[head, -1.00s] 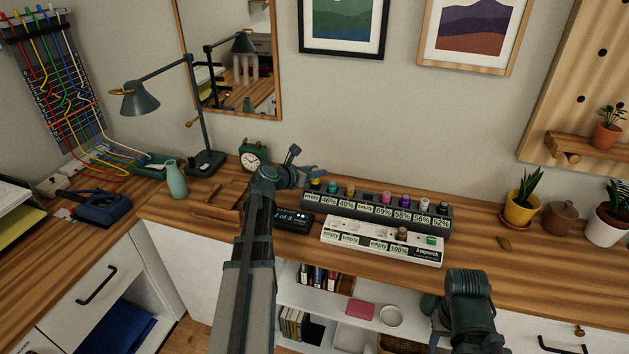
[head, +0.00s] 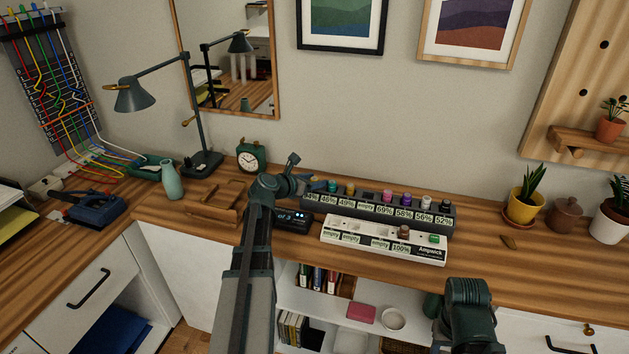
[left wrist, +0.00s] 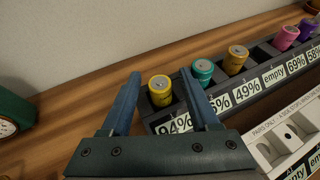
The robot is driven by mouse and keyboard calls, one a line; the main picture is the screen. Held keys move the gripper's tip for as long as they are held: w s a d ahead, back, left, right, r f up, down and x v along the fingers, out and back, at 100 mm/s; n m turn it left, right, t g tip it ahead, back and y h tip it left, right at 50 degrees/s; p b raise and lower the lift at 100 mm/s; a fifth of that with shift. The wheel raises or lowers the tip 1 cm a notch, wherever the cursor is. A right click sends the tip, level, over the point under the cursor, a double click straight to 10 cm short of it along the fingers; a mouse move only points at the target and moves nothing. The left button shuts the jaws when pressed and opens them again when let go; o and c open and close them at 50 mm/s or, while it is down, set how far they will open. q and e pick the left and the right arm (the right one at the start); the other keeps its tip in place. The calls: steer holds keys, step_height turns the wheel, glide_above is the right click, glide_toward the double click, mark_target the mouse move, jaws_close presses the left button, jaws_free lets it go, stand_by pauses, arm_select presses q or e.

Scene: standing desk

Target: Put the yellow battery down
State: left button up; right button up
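The yellow battery (left wrist: 160,91) stands upright in the end slot of the dark battery rack (left wrist: 262,96), above the label "94%". My left gripper (left wrist: 162,88) is open, its two blue fingers spread on either side of the battery with visible gaps. In the head view my left gripper (head: 306,179) is at the left end of the rack (head: 446,227) and hides the yellow battery there. My right arm shows at the lower right of the head view; its fingers are not visible.
Teal (left wrist: 203,70) and orange (left wrist: 236,60) batteries stand in neighbouring slots. A white Ampwick tray (head: 340,236) lies in front of the rack, beside a small black display (head: 291,222). A green clock (head: 250,156) stands left.

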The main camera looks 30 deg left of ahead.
arm_select(q)
steer(key=shift+r+p, duration=0.25)
steer(key=shift+p, duration=0.05)
steer(key=p+v, duration=0.4)
steer(key=v, duration=0.8)
steer(key=shift+f, duration=0.15)
